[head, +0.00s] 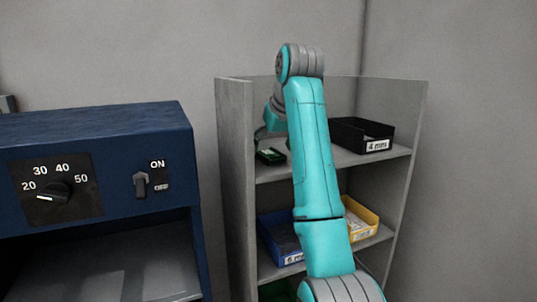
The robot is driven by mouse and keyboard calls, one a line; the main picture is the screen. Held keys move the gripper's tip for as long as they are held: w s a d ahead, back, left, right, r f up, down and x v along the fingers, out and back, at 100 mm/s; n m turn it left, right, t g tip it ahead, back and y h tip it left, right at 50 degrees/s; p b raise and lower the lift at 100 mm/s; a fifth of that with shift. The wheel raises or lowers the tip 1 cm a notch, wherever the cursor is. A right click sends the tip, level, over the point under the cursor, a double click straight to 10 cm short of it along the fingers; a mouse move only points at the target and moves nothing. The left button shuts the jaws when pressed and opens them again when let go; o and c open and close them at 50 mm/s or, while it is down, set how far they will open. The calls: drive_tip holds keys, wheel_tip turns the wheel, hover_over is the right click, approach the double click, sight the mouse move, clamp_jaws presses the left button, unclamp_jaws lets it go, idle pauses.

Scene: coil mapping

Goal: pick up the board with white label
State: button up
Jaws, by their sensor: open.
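A small dark green, flat item (270,156), which looks like the board, lies on the left of the top shelf of the grey shelf unit. It is too small to make out a white label on it. My gripper (266,136) is open and just above this item, pointing down over the shelf. My own arm hides part of the gripper, and I cannot tell whether the fingers touch the item.
Below are a blue bin (276,240) and a yellow bin (364,215). The unit's left side wall (235,180) stands close to my gripper. A blue machine (100,150) is at left.

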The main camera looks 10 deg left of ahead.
drive_tip(key=shift+w+a+f, duration=0.2)
drive_tip(key=shift+w+f, duration=0.05)
drive_tip(key=shift+f, duration=0.35)
drive_tip(key=c, duration=1.2)
drive_tip(key=shift+r, duration=0.15)
